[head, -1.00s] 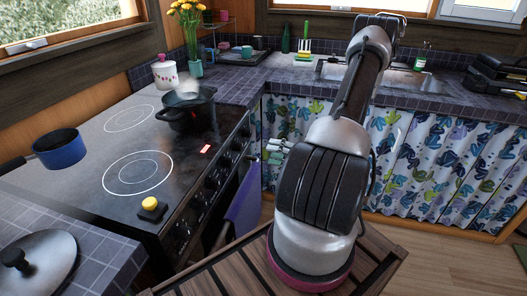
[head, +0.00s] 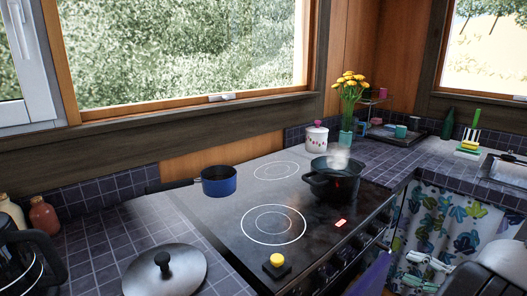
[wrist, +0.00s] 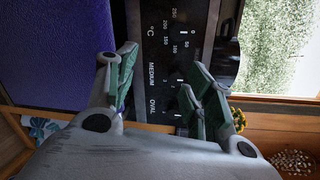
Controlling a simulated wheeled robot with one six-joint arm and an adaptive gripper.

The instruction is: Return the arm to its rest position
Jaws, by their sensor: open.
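My gripper (wrist: 165,85) is open in the wrist view, with its green-padded fingers apart and nothing between them. Behind the fingers is the stove's dark front panel (wrist: 162,45) with dial markings. In the head view my gripper (head: 427,264) is small at the lower right, in front of the patterned curtain and beside the stove front. Part of my arm (head: 492,272) shows at the lower right corner; the rest of it is out of the frame.
A steaming black pot (head: 334,181) stands on the stovetop (head: 235,222). A blue pan (head: 218,181) is at its left edge. A pan lid (head: 165,272) lies on the tiled counter. A purple towel (wrist: 50,50) hangs close to my gripper.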

